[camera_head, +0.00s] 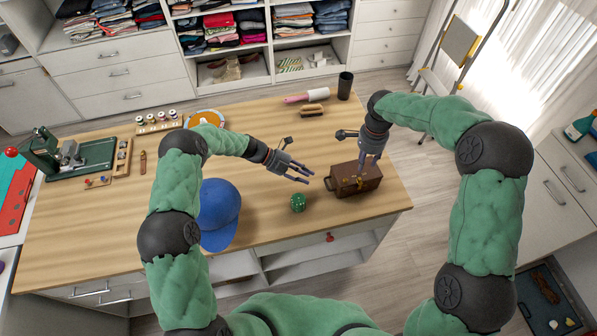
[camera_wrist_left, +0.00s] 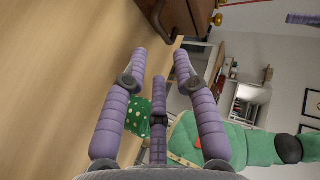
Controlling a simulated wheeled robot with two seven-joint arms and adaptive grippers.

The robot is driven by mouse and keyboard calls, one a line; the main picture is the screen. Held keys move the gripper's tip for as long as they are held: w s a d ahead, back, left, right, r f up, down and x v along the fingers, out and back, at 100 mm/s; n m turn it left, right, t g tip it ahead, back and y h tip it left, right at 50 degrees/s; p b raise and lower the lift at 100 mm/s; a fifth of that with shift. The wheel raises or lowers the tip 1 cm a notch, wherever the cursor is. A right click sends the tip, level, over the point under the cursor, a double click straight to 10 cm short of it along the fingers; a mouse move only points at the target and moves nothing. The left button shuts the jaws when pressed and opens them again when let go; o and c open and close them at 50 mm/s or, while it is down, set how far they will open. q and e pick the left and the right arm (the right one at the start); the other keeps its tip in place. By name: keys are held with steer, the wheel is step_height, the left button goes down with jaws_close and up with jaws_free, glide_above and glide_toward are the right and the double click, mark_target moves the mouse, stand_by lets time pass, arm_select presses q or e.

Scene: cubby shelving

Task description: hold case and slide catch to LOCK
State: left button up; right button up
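The brown case (camera_head: 345,183) sits near the right end of the wooden table, with a dark handle at its left end. A small brass catch (camera_head: 360,183) is on its front side; brass also shows in the left wrist view (camera_wrist_left: 218,18). The catch's setting is too small to read. My left gripper (camera_head: 306,176) is open and empty, left of the case, its purple fingers pointing toward it. The case (camera_wrist_left: 174,14) is beyond its fingertips in the left wrist view. My right gripper (camera_head: 371,163) points down at the case's top; its finger gap and any contact are unclear.
The table's front and right edges are close to the case.

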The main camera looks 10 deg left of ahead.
arm_select(q)
steer(key=x, duration=0.8)
